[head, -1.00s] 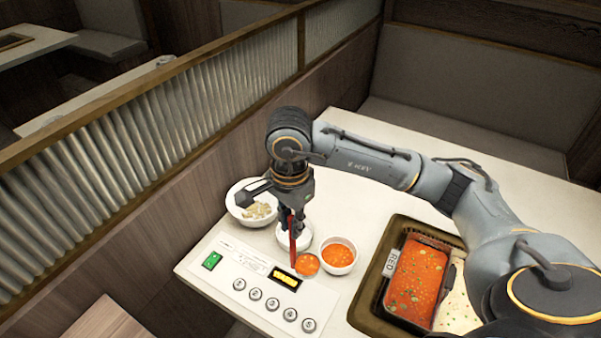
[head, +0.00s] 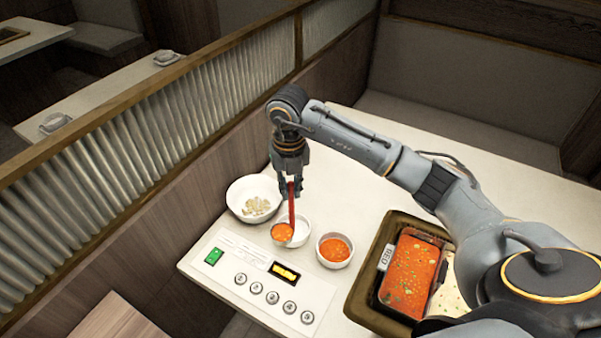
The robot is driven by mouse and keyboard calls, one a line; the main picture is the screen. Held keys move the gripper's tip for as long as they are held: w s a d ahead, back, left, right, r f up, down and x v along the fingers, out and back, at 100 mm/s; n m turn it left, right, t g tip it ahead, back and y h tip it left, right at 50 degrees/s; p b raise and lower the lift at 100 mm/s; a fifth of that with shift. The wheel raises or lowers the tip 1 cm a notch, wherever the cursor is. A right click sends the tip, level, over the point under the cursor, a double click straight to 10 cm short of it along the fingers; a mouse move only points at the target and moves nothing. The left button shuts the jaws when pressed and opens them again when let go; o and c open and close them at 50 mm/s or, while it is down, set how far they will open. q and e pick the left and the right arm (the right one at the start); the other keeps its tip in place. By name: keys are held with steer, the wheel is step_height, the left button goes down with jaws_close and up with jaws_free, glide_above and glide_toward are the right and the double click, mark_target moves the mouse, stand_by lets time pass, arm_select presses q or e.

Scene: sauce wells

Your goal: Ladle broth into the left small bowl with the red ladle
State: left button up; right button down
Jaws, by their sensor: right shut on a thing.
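My right gripper (head: 291,188) is shut on the upper part of the red ladle (head: 291,208), whose handle hangs nearly upright. The ladle's cup, full of orange-red broth (head: 282,232), is over the left part of the left small bowl (head: 302,230). This white bowl is partly hidden by the ladle; its visible inside looks white. I cannot tell the height of the cup above it. The right small bowl (head: 335,263) holds orange-red broth. The pot (head: 358,306) has a section of red broth (head: 412,272) with a "RED" label. My left gripper is not in view.
A larger white bowl (head: 236,205) with pale pieces stands behind and left of the small bowls. A control panel (head: 235,262) with several buttons lies along the table's front edge. A ribbed partition (head: 150,140) runs along the left. The table (head: 390,135) behind my arm is clear.

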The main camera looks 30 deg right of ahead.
steer(key=w+d+f+m, duration=0.1)
steer(key=d+f+m, duration=0.1)
steer(key=m, duration=0.6)
steer(key=w+d+f+m+b, duration=0.1)
steer(key=f+m, duration=0.3)
steer(key=m, duration=0.5)
steer(key=shift+w+d, duration=0.55)
steer(key=shift+d, duration=0.15)
